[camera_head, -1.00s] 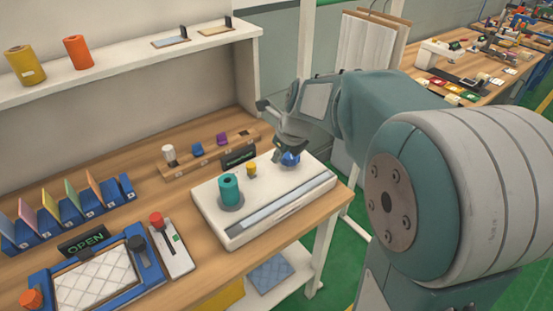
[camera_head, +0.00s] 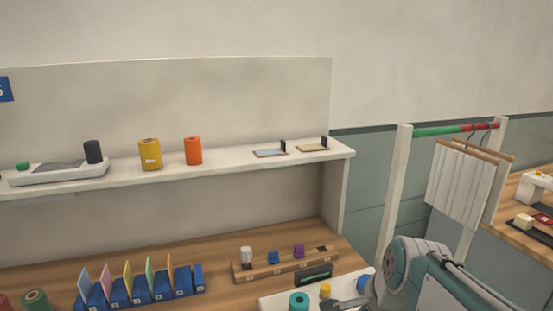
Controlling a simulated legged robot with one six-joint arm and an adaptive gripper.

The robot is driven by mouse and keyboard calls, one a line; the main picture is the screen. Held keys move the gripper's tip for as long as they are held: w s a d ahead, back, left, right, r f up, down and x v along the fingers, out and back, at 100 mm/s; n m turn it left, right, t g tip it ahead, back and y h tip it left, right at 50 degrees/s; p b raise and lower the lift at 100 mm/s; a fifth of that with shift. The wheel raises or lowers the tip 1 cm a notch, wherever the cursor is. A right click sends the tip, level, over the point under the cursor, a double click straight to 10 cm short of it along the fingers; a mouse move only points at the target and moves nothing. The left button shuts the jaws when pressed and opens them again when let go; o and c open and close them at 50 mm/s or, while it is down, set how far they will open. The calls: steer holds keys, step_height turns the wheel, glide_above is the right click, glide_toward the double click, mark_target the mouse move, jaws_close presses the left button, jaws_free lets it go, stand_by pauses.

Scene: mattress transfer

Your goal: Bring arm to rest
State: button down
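My arm (camera_head: 410,268) shows at the bottom right, in front of the workbench's right end. Part of my gripper (camera_head: 347,303) shows at the bottom edge, low over the white device (camera_head: 275,301). Its fingers are cut off or too small to tell open from shut. A blue round piece (camera_head: 363,284) shows close beside it; whether they touch cannot be told. A teal spool (camera_head: 299,301) and a small yellow piece (camera_head: 325,290) stand on the device, left of my gripper.
A wooden rack (camera_head: 285,264) with small coloured pieces lies behind the device. A blue file holder (camera_head: 140,290) stands left. The shelf (camera_head: 225,170) above holds yellow and orange rolls. A rail (camera_head: 440,131) with hanging sheets (camera_head: 462,185) stands right, behind my arm.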

steer(key=s+n+t+h, duration=0.1)
steer(key=s+n, duration=1)
steer(key=n, duration=0.4)
